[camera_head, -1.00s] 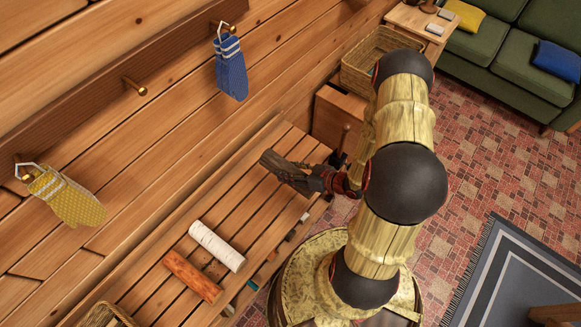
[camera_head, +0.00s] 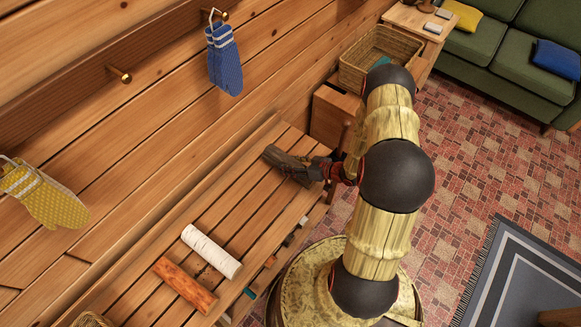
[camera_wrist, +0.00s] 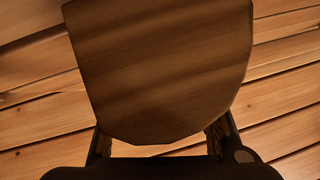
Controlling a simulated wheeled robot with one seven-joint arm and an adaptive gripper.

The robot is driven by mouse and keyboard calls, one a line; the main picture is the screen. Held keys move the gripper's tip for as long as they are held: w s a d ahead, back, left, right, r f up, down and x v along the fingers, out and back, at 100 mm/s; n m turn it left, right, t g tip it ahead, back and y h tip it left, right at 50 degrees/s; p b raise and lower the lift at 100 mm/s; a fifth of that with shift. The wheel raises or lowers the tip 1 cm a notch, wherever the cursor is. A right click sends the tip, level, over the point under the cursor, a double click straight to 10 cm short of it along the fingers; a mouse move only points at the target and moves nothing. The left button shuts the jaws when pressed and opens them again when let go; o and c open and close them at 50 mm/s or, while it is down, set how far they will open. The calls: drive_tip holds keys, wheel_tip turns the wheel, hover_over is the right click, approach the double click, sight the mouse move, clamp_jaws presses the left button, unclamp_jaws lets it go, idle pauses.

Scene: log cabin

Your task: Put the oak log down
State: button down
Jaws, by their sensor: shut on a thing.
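The oak log (camera_head: 288,163) is a dark grey-brown split piece at the far part of the slatted wooden bench (camera_head: 246,205). My gripper (camera_head: 322,169) is shut on it from the right. In the wrist view, the log's broad brown face (camera_wrist: 165,70) fills the middle between my gripper's fingers (camera_wrist: 160,140), with bench slats behind it. I cannot tell whether the log touches the slats or hangs just above them.
A white birch-like log (camera_head: 211,252) and a reddish-orange log (camera_head: 185,285) lie on the bench's near part. A blue mitten (camera_head: 224,60) and a yellow mitten (camera_head: 45,198) hang on the wall. A wicker basket (camera_head: 372,60) stands beyond the bench. Free slats lie between the logs.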

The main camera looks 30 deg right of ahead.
drive_tip(key=shift+w+f, duration=0.1)
drive_tip(key=shift+f, duration=0.25)
drive_tip(key=shift+f, duration=0.1)
drive_tip(key=c, duration=0.8)
unclamp_jaws()
drive_tip(key=shift+c, duration=0.2)
drive_tip(key=shift+d, duration=0.1)
drive_tip(key=p+v, duration=0.3)
drive_tip(key=v, duration=0.7)
drive_tip(key=shift+s+d+r+p, duration=0.15)
drive_tip(key=shift+s+r+p, duration=0.1)
drive_tip(key=shift+p, duration=0.1)
drive_tip(key=shift+s+d+r, duration=0.25)
drive_tip(key=shift+s+d, duration=0.05)
drive_tip(key=shift+s, duration=0.3)
